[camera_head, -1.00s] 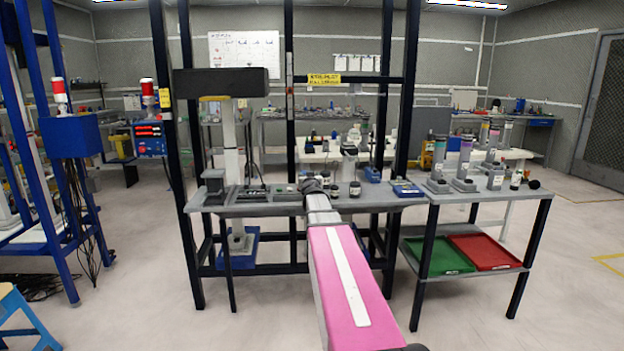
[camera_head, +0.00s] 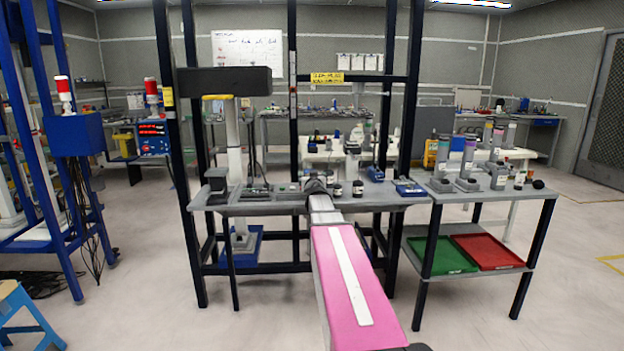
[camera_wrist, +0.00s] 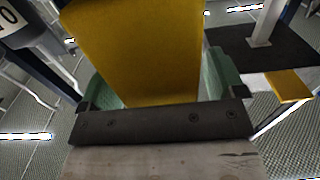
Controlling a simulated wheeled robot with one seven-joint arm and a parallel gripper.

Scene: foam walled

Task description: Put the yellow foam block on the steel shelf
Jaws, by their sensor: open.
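A yellow foam block (camera_wrist: 135,45) fills the upper middle of the wrist view, close to the camera. It stands between the two green fingers of my gripper (camera_wrist: 158,82), which is open around it. Whether either finger touches the block is not clear, and the fingertips are partly hidden by it. In the head view my pink arm reaches forward to the grey workbench, and the block is not visible there. A grey lower shelf (camera_head: 408,232) is under the right-hand table; I cannot tell whether it is the steel shelf.
The workbench (camera_head: 265,208) inside a dark frame carries bottles and small devices. A green tray (camera_head: 440,256) and a red tray (camera_head: 487,251) lie on the right table's lower shelf. A blue stool (camera_head: 25,315) is at lower left. The floor at right is clear.

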